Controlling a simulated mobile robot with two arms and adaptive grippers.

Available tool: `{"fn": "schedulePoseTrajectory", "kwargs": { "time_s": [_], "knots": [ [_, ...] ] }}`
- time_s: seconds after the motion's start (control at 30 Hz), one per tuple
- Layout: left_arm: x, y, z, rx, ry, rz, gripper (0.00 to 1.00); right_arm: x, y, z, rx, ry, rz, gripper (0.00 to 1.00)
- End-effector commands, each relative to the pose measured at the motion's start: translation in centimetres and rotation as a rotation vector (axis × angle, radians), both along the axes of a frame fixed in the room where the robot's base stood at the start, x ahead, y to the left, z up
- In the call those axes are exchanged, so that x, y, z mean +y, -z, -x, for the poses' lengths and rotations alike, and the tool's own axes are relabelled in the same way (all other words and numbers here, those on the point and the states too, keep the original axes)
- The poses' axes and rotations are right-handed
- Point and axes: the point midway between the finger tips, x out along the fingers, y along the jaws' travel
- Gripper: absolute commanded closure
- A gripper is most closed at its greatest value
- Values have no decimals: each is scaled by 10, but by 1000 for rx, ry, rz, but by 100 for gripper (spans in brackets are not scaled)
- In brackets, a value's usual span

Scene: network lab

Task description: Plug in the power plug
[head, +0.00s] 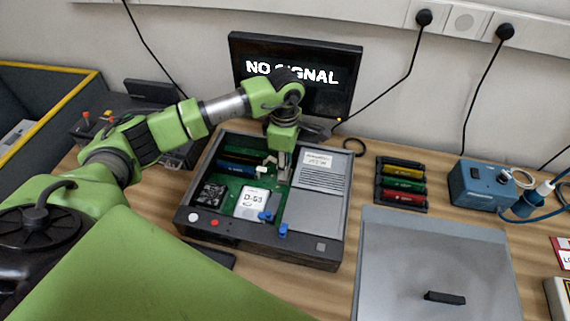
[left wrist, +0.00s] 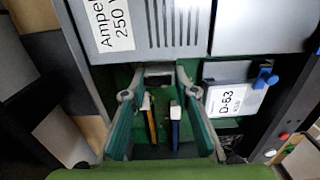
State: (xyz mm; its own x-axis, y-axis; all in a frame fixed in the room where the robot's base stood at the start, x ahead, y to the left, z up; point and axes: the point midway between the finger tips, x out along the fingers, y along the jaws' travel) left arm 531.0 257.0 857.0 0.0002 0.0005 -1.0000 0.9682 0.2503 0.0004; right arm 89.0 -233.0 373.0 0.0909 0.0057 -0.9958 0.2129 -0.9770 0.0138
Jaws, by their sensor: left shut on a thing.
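The open grey device case (head: 337,245) sits on the bench with a green circuit board (head: 228,190) inside. My left gripper (head: 283,168) reaches down into the case, left of the silver ventilated block (head: 323,178) with the label. In the left wrist view my left gripper (left wrist: 160,78) is shut on a small dark piece, which seems to be the power plug (left wrist: 157,79). The fingers hide much of it, and I cannot tell if it sits in a socket. My right gripper is not in view.
Blue and yellow modules (left wrist: 175,125) stand near the fingers. A D-63 block (head: 250,202) and a fan (head: 210,194) are in the case. A monitor (head: 320,95) reads NO SIGNAL behind. A grey lid (head: 430,255) and coloured modules (head: 402,184) lie right.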

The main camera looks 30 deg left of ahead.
Motion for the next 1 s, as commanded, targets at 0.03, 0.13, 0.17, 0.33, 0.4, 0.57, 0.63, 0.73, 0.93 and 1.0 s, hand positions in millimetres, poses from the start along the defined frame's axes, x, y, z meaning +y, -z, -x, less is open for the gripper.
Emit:
{"fn": "schedulePoseTrajectory", "kwargs": {
  "time_s": [0.03,0.13,0.17,0.33,0.4,0.57,0.63,0.73,0.93,1.0],
  "knots": [
    [0,-1,0,-1,0,0,90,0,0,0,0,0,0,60],
    [0,-1,0,-1,0,0,90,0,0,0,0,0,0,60],
    [0,-1,0,-1,0,0,90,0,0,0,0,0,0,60],
    [0,0,0,-1,0,0,90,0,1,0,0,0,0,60],
    [0,0,0,-1,0,0,90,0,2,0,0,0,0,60],
    [1,0,0,-1,0,0,90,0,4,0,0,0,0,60],
    [1,-1,0,-1,0,0,90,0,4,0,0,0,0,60],
    [0,-1,0,-1,0,0,90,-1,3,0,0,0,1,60],
    [0,0,0,-1,0,0,90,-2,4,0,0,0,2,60],
    [0,1,0,-1,0,0,90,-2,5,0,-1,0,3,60]
  ]
}}
